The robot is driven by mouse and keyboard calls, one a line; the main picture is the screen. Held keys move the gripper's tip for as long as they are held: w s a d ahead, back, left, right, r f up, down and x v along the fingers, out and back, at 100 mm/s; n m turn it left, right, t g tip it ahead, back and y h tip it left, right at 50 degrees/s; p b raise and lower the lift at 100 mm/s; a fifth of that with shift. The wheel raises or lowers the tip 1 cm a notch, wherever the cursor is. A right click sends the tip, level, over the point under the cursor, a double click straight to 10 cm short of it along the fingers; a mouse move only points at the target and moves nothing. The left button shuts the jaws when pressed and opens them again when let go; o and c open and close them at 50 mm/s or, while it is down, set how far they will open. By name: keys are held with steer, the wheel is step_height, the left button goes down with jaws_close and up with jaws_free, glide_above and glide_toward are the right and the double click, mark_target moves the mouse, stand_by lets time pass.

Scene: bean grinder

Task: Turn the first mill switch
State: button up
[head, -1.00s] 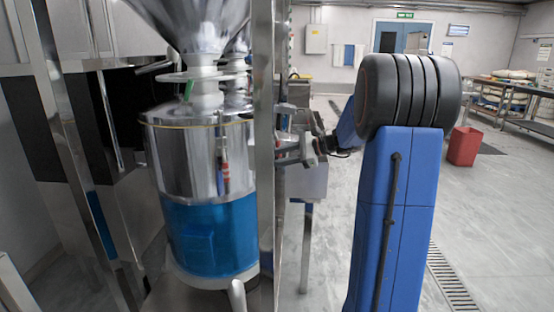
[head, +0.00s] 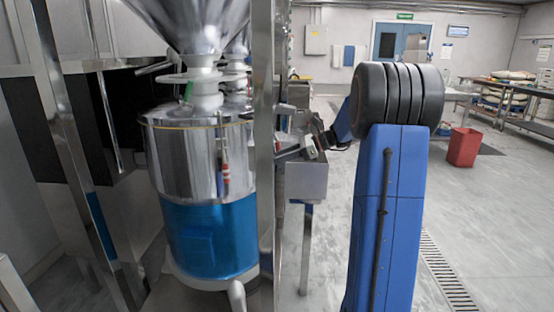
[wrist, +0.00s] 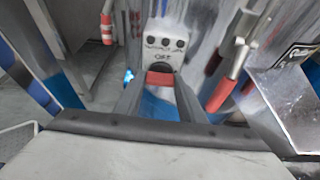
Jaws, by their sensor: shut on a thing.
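The mill switch (wrist: 160,78) is a red knob low on a pale panel (wrist: 166,40) with several dark round buttons in the wrist view. My gripper (wrist: 160,90) has a finger on each side of the red knob and is shut on it. In the head view my gripper (head: 308,145) is right of the steel post, at the end of my blue arm. The switch itself cannot be made out there, and the post hides part of the area.
A steel mill (head: 200,160) with a blue lower band and a funnel on top stands left of the upright steel post (head: 265,150). A red bin (head: 463,147) stands on open floor at the right.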

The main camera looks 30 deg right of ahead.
steer(key=o, duration=1)
steer(key=shift+o, duration=0.2)
steer(key=v, duration=1.7)
steer(key=shift+d, duration=0.15)
steer(key=shift+s, duration=0.15)
